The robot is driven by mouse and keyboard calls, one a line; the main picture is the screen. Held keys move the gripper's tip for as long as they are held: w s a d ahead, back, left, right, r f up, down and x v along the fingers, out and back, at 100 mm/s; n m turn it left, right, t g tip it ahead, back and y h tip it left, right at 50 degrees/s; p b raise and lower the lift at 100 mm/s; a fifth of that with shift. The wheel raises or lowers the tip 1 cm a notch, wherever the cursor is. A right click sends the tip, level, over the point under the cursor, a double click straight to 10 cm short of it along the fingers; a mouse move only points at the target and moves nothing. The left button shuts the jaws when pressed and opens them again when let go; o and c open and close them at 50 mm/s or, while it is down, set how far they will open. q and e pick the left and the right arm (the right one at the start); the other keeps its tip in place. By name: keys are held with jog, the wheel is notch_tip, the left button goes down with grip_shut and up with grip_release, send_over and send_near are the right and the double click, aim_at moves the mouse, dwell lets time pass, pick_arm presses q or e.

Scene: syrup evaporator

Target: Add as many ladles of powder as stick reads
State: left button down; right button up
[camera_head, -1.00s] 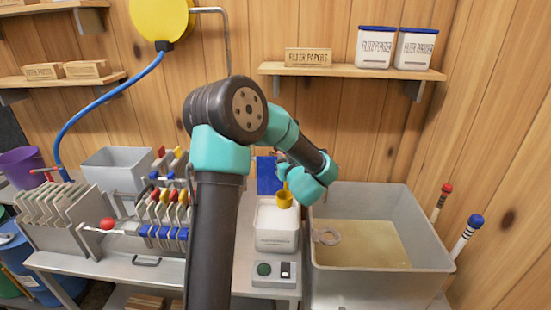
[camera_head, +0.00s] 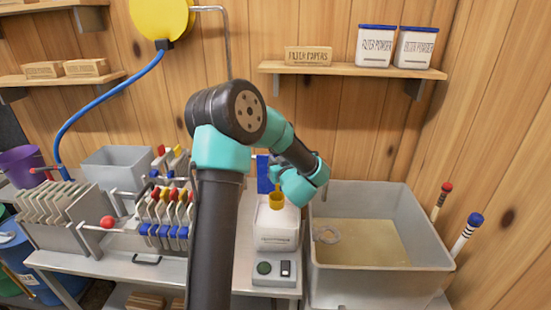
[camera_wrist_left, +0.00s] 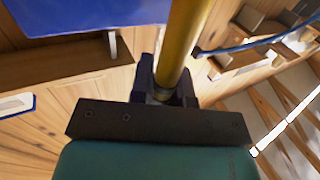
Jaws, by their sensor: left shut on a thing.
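My left gripper (camera_head: 277,178) is shut on the handle of a yellow ladle (camera_head: 277,201). In the left wrist view the handle (camera_wrist_left: 184,40) stands between the jaws (camera_wrist_left: 165,92). The ladle's cup is at the open top of a white powder tub (camera_head: 278,240), and I cannot tell whether it touches the powder. A stick with a blue knob and dark bands (camera_head: 467,233) and a stick with a red knob (camera_head: 441,201) stand by the right side of the grey tank. The bands are too small to read surely. My right gripper is out of view.
A small device with buttons (camera_head: 274,268) sits before the tub. Filter plates (camera_head: 165,220) crowd the left. Two lidded powder tubs (camera_head: 375,47) stand on the shelf.

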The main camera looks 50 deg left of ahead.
aim_at(278, 200)
pick_arm(q)
jog(key=shift+f, duration=7.85)
notch_tip(278, 200, up, 16)
